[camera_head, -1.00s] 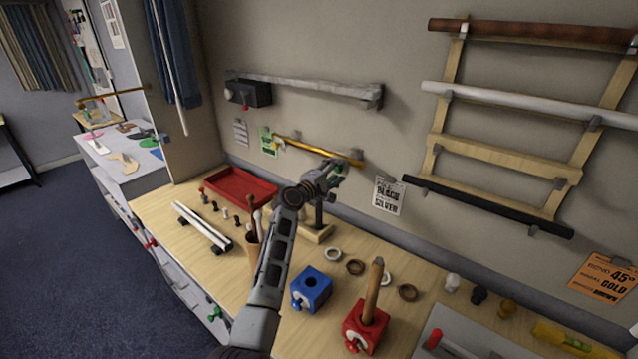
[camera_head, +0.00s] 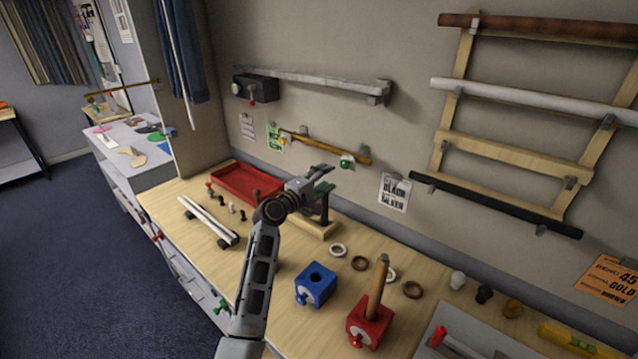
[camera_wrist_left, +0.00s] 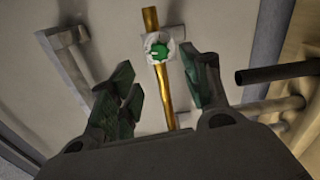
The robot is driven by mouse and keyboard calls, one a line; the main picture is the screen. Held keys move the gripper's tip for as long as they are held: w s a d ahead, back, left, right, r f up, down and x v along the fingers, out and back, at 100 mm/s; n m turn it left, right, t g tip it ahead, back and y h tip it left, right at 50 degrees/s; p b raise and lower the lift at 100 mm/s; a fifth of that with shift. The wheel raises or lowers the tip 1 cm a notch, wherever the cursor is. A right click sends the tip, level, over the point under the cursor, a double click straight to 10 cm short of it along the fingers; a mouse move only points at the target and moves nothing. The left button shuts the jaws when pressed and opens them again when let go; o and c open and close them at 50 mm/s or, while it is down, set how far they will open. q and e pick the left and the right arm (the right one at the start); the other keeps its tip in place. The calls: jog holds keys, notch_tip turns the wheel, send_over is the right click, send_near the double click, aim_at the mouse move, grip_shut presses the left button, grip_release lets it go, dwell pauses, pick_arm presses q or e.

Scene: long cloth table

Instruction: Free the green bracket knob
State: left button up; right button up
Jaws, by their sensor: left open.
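The green bracket knob (camera_head: 345,163) sits on the wall bracket near the right end of a gold rod (camera_head: 318,146). In the left wrist view the green knob (camera_wrist_left: 157,50) shows against a pale round base in front of the gold rod (camera_wrist_left: 165,95). My left gripper (camera_head: 325,180) is just below the knob in the head view. In the wrist view its two fingers (camera_wrist_left: 165,90) are spread apart with nothing between them, and the knob shows beyond the tips, apart from them. My right gripper is not in view.
A wooden stand with a dark post (camera_head: 325,208) is close beneath my left gripper. A red tray (camera_head: 240,186), blue block (camera_head: 315,286) and red block (camera_head: 368,322) stand on the table. A grey rail (camera_head: 320,84) runs above the gold rod.

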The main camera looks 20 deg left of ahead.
pick_arm(q)
jog(key=shift+v, duration=1.3)
jog(key=shift+s, duration=0.1)
